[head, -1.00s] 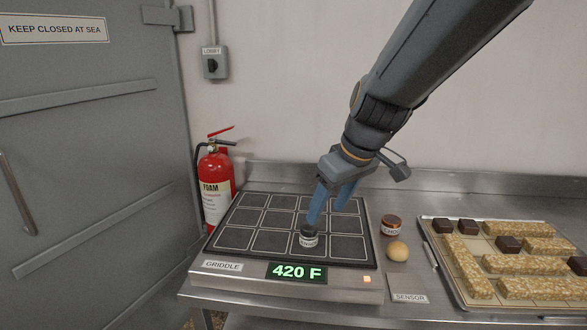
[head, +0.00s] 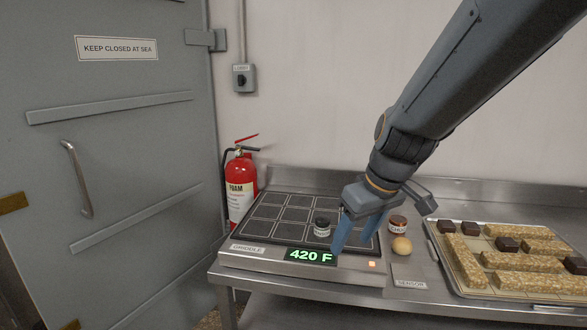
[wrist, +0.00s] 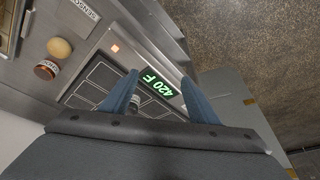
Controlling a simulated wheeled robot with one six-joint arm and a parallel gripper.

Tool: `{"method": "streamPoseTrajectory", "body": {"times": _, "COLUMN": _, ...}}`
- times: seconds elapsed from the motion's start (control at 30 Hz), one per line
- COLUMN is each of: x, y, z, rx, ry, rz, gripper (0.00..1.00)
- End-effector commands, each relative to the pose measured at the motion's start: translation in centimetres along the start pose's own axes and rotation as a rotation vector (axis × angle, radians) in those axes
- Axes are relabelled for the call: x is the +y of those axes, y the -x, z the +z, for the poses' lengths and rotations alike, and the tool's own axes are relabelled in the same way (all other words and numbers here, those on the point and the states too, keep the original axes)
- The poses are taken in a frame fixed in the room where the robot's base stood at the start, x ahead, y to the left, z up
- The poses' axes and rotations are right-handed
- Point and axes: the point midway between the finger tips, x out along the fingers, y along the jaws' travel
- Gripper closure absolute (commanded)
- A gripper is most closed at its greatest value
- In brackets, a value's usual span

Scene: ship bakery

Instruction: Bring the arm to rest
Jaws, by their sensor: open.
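My gripper (head: 355,240) is open and empty, with its blue fingers pointing down over the front right part of the griddle (head: 262,264). In the wrist view the two fingers (wrist: 160,97) stand apart, with the green 420 F display (wrist: 157,87) between and beyond them. A small dark-lidded jar with a white label (head: 322,227) stands upright on the griddle, left of the fingers and apart from them in the head view. In the wrist view the jar (wrist: 134,104) is partly hidden by a finger.
Right of the griddle are a brown labelled jar (head: 397,224), a round tan ball (head: 401,246) and a SENSOR plate (head: 409,283). A tray (head: 437,262) of bars and dark cubes lies farther right. A red extinguisher (head: 241,190) stands behind left, near the grey door (head: 120,150).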

Motion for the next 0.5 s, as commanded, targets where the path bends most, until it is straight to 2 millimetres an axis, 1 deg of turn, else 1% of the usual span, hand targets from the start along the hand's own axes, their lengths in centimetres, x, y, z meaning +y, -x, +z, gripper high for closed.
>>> {"method": "streamPoseTrajectory", "body": {"times": 0.17, "x": 0.3, "y": -1.4, "z": 3.0, "rx": -0.051, "ry": -0.089, "rz": 0.016, "gripper": 0.45}}
{"method": "streamPoseTrajectory", "body": {"times": 0.27, "x": 0.4, "y": -2.4, "z": 5.3, "rx": -0.090, "ry": -0.156, "rz": 0.030, "gripper": 0.45}}
{"method": "streamPoseTrajectory", "body": {"times": 0.47, "x": 0.5, "y": -4.3, "z": 10.8, "rx": -0.173, "ry": -0.318, "rz": 0.071, "gripper": 0.45}}
{"method": "streamPoseTrajectory", "body": {"times": 0.5, "x": 0.4, "y": -4.6, "z": 12.0, "rx": -0.189, "ry": -0.350, "rz": 0.081, "gripper": 0.45}}
